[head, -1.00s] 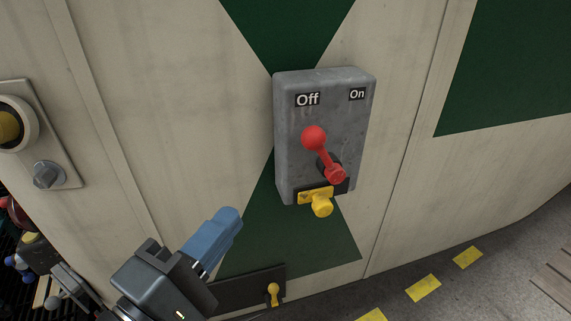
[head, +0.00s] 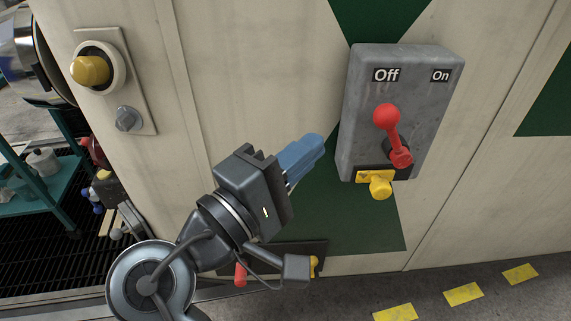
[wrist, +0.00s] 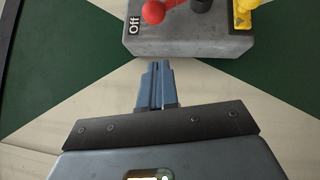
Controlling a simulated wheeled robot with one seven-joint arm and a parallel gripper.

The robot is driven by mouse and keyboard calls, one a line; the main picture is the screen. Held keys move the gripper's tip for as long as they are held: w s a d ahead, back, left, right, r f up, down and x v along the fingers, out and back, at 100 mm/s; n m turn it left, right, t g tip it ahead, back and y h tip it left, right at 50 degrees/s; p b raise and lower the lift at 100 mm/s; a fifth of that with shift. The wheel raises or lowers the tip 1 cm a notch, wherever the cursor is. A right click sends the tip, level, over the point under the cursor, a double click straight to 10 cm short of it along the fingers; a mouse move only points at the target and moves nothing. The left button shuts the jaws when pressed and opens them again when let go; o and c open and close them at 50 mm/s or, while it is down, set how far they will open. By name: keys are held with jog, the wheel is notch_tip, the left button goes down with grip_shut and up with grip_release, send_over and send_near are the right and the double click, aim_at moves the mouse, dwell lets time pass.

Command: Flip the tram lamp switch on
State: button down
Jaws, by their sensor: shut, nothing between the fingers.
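The lamp switch is a grey box (head: 408,95) on the wall, with "Off" at its upper left and "On" at its upper right. Its red lever (head: 392,135) with a ball knob leans up and left, toward "Off". A yellow knob (head: 380,187) sits at the box's lower edge. My gripper (head: 314,147) has blue fingers, shut and empty, just left of the box and apart from the lever. In the wrist view the fingers (wrist: 155,80) point at the box's side (wrist: 190,45), with the red knob (wrist: 153,12) beyond.
A round yellow button (head: 89,70) and a grey rotary knob (head: 127,118) are on a plate at the left. A teal shelf cart (head: 60,180) stands at far left. Yellow dashes (head: 463,294) mark the floor. The wall right of the box is clear.

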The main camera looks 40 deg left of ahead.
aim_at(391, 135)
jog(key=shift+w+d+r+p, duration=0.1)
jog(key=shift+w+d+r, duration=0.1)
jog(key=shift+w+d, duration=0.6)
jog(key=shift+w+d+r+p, duration=0.15)
jog(key=shift+w+d+r, duration=0.15)
jog(key=shift+w, duration=1.05)
jog(key=shift+w+d+r+p, duration=0.15)
jog(key=shift+w+d, duration=0.4)
jog(key=shift+w, duration=0.5)
